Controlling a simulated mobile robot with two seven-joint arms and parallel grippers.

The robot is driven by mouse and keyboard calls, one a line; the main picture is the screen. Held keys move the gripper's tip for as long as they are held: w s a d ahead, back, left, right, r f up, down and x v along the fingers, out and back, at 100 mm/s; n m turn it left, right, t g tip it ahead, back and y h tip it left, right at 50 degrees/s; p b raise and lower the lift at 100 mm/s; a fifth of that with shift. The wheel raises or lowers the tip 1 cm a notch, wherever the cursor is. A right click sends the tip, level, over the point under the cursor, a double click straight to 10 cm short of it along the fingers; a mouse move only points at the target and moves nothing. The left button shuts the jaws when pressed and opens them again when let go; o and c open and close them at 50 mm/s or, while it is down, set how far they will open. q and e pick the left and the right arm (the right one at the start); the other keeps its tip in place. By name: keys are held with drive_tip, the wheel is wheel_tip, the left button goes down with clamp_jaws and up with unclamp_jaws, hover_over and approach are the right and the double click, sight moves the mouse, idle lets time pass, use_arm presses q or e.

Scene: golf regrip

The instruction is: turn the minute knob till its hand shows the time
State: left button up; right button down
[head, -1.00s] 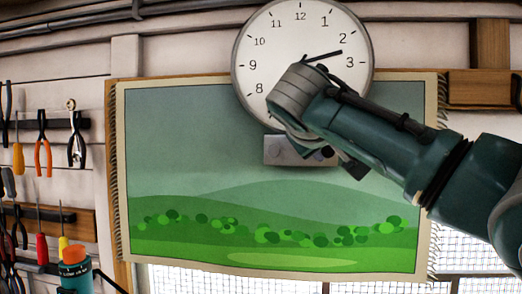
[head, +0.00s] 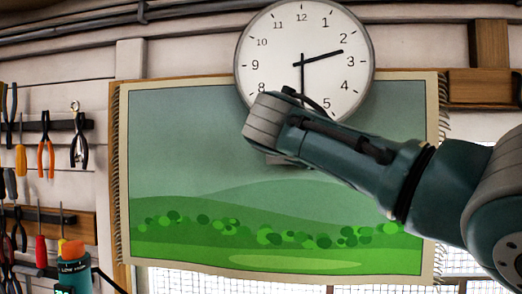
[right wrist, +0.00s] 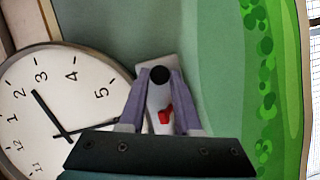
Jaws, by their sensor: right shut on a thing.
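A round white wall clock (head: 275,40) hangs at top centre in the head view. One hand points between 2 and 3, the other straight down near 6. The clock also shows, turned on its side, in the right wrist view (right wrist: 90,80). Below it is a small pale panel (right wrist: 151,118) with a black knob (right wrist: 160,75) and a red part (right wrist: 165,116). My right gripper (right wrist: 160,78) has its fingertips on both sides of the black knob, shut on it. In the head view my right arm hides the knob and most of the panel. My left gripper is not in view.
A green landscape hanging (head: 200,150) covers the wall behind the panel. Pliers and screwdrivers hang on racks (head: 50,215) at left. A teal and orange item (head: 73,262) stands at bottom left. Wire mesh (head: 230,283) shows below the hanging.

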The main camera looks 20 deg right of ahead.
idle(0.3)
drive_tip(key=c, duration=0.6)
unclamp_jaws()
drive_tip(key=b+v, duration=0.6)
drive_tip(key=v, duration=0.4)
drive_tip(key=shift+f, duration=0.15)
